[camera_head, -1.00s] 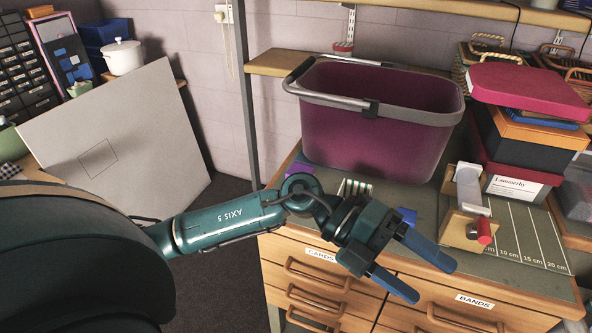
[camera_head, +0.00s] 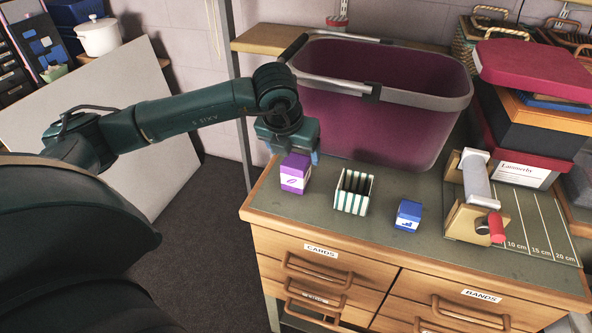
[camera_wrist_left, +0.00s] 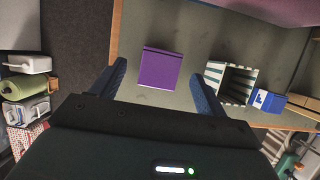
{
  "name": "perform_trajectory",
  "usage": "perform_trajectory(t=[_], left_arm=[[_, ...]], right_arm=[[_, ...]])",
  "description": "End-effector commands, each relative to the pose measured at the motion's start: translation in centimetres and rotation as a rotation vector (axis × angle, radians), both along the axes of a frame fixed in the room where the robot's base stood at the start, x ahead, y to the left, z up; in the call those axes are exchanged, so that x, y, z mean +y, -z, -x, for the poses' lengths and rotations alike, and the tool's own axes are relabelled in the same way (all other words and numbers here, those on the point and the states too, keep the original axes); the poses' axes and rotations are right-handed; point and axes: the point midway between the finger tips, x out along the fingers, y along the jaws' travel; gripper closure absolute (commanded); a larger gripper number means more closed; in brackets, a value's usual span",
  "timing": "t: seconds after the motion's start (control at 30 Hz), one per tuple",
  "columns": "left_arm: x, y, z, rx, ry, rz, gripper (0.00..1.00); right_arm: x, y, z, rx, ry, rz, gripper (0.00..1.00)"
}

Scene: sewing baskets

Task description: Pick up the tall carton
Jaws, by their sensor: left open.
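A purple and white carton (camera_head: 295,173) with a leaf mark stands upright near the left edge of the cabinet top; it looks like the tallest of the small cartons. My left gripper (camera_head: 292,156) is open and points down just above and behind it, partly covering its top edge. In the left wrist view, the purple top of the carton (camera_wrist_left: 160,68) shows between the two spread fingers (camera_wrist_left: 158,74), with gaps on both sides. Whether the fingertips reach below the carton's top is unclear. My right gripper is not in view.
A striped open box (camera_head: 353,192) and a small blue carton (camera_head: 408,215) stand to the right. A large maroon bin (camera_head: 385,120) is close behind. A wooden device with a roller (camera_head: 477,180) and stacked boxes (camera_head: 530,125) fill the right side.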

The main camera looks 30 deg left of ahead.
Motion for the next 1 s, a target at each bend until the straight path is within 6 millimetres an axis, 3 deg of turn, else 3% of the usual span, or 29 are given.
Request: perform_trajectory(t=[0.17,0.37,0.5,0.77,1.0], left_arm=[[0.0,1.1,-0.4,0.001,0.001,0.0,0.25],[0.1,3.8,-0.9,0.005,0.001,0.001,0.25],[0.2,5.4,-1.6,0.003,0.001,0.001,0.25],[0.3,5.9,-1.8,0.0,0.002,0.0,0.25],[0.3,5.8,-1.8,0.0,0.003,0.001,0.43]], right_arm=[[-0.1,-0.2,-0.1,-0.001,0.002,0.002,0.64],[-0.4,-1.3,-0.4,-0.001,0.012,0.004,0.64],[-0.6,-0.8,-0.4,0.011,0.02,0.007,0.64],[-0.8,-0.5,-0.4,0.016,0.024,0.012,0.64],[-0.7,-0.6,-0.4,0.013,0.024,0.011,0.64]])
